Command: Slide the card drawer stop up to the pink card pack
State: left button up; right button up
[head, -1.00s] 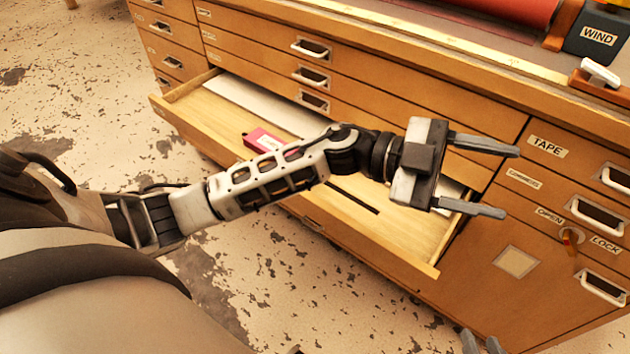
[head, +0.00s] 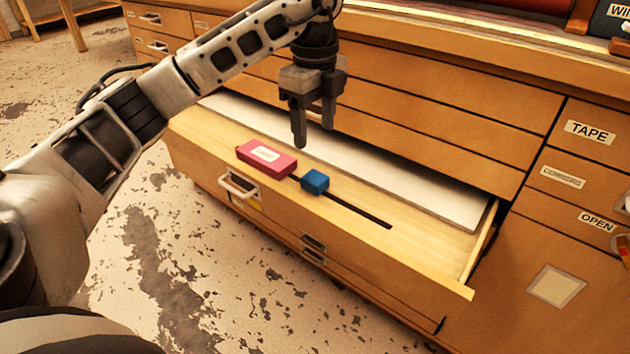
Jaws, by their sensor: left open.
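The pink card pack (head: 266,158) with a white label lies in the open wooden drawer (head: 440,250), left of its middle. The drawer stop is a small blue block (head: 315,182) on a dark slot (head: 358,212) in the drawer floor. It sits just right of the pack, with a small gap between them. The slot runs on to the right of the stop. My left gripper (head: 313,135) points down above the drawer, over and behind the stop, touching neither thing. Its fingers look a little apart with nothing between them. My right gripper is not in view.
A white sheet (head: 400,185) lies along the back of the drawer. The cabinet's closed drawer fronts (head: 450,110) rise behind my gripper. At right are the TAPE drawer (head: 590,132) and a panel with an OPEN label (head: 597,220). The drawer floor right of the stop is clear.

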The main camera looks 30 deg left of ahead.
aim_at(315, 177)
pick_arm(q)
notch_tip(315, 177, down, 11)
jog(key=b, duration=0.2)
jog(key=shift+r+b, duration=0.15)
jog(key=shift+b, duration=0.2)
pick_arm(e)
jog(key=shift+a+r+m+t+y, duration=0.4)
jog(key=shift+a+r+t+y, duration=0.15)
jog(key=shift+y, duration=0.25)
pick_arm(q)
grip_shut()
jog(key=a, duration=0.2)
jog(key=a+p, duration=0.1)
jog(key=shift+w+a+r, duration=0.1)
jog(key=shift+w+a, duration=0.1)
jog(key=shift+a, duration=0.4)
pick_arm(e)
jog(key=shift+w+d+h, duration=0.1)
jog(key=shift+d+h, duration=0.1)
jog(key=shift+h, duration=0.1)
